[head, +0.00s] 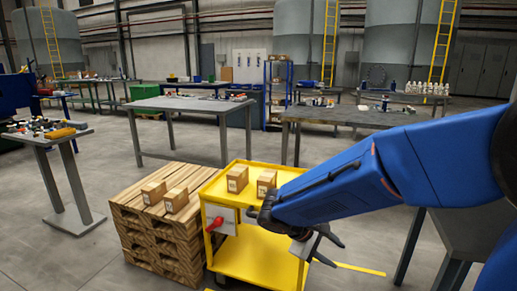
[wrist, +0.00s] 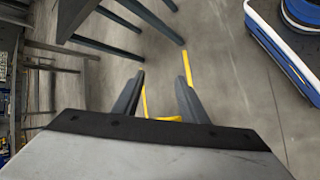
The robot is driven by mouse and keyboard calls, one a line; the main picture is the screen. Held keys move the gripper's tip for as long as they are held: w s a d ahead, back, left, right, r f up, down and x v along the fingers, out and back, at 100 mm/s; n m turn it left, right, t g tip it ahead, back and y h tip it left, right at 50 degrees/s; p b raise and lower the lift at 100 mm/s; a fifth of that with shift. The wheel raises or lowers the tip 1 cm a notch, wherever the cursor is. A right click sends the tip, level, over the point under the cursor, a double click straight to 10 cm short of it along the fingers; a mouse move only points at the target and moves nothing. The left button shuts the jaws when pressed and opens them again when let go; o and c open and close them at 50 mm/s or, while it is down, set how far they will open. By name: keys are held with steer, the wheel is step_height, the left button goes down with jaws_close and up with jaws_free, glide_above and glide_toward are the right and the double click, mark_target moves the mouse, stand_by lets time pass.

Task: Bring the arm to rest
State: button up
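My blue arm reaches in from the right in the head view. My gripper (head: 328,250) hangs at its end, in front of the right side of the yellow cart (head: 270,243). In the wrist view the two dark fingers of my gripper (wrist: 160,82) stand apart, with only floor and a yellow line between them. My gripper is open and empty. The arm hides part of the cart's top and right side.
Two cardboard boxes (head: 237,178) sit on the cart and two more (head: 153,192) on the wooden pallet stack (head: 163,238) beside it. A grey table (head: 188,104) stands behind. A small grey stand (head: 48,138) with parts is at left. Floor between is clear.

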steer(key=s+d+r+m+y, duration=0.2)
steer(key=s+y, duration=0.1)
steer(key=s, duration=0.3)
steer(key=s+d+r+m+t+y, duration=0.1)
steer(key=s+d+r+m+y, duration=0.1)
steer(key=s, duration=0.5)
steer(key=s+d+r+m+t+y, duration=0.1)
steer(key=s+d+m+y, duration=0.2)
steer(key=s, duration=0.4)
steer(key=shift+d+r+m+y, duration=0.2)
steer(key=shift+r+m+y, duration=0.15)
steer(key=shift+m, duration=0.35)
